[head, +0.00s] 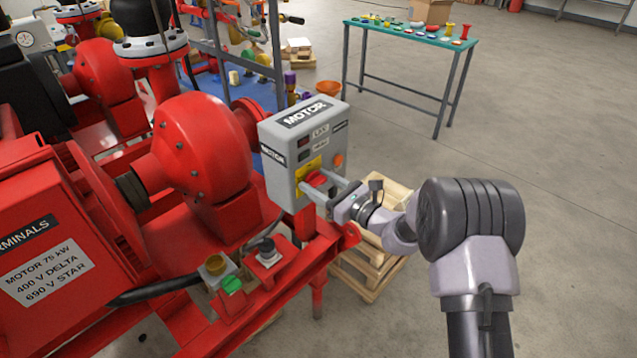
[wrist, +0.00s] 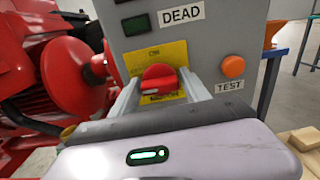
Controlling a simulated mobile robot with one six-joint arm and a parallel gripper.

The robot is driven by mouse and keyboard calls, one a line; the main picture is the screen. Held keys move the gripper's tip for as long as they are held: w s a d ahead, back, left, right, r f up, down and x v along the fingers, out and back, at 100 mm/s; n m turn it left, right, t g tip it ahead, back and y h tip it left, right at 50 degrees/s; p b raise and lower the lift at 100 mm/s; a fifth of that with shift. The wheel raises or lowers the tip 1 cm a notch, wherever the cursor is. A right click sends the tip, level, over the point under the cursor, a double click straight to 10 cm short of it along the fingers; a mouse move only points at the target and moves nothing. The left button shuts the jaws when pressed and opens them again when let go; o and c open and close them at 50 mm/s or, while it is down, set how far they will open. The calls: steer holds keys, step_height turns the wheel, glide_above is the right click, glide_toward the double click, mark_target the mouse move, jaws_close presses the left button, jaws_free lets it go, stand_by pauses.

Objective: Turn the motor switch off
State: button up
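The motor switch is a red rotary knob (wrist: 160,79) on a yellow plate (wrist: 170,53), on the front of a grey box labelled MOTOR (head: 283,152). In the head view the red knob (head: 316,179) shows just ahead of my gripper (head: 318,189). In the wrist view my gripper (wrist: 158,88) has its two fingers apart, one on each side of the knob. I cannot tell whether the fingers touch it. The lower part of the yellow plate and the knob's exact pointing direction are partly hidden.
An orange button (wrist: 233,66) with a TEST label sits right of the knob. A dark green window (wrist: 136,25) beside a DEAD label is above. Red pump machinery (head: 205,150) stands left; wooden pallets (head: 372,262) lie below my arm. A green-topped table (head: 410,33) stands behind.

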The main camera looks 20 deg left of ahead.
steer(key=shift+o, duration=0.9)
steer(key=p+v, duration=0.4)
steer(key=v, duration=1.3)
steer(key=shift+d, duration=0.2)
steer(key=shift+s, duration=0.15)
steer(key=s+d+r+n+g+h, duration=0.1)
steer(key=s+r+n+g+h, duration=0.25)
steer(key=s+r+n, duration=0.45)
steer(key=s+d+r+n+g+h, duration=0.15)
steer(key=s+r+n+g, duration=0.35)
steer(key=s, duration=0.6)
steer(key=s+d+r+n+t+h, duration=0.2)
steer(key=s+d+t+h, duration=0.1)
steer(key=d, duration=0.4)
steer(key=s+d+r+n+t+h, duration=0.2)
steer(key=s+d+n+t+h, duration=0.1)
steer(key=s+d+t+h, duration=0.1)
steer(key=s+d+h, duration=0.1)
steer(key=d+h, duration=0.1)
steer(key=d, duration=0.1)
steer(key=shift+d+r+h, duration=0.25)
steer(key=shift+d+h, duration=0.05)
steer(key=shift+d, duration=0.05)
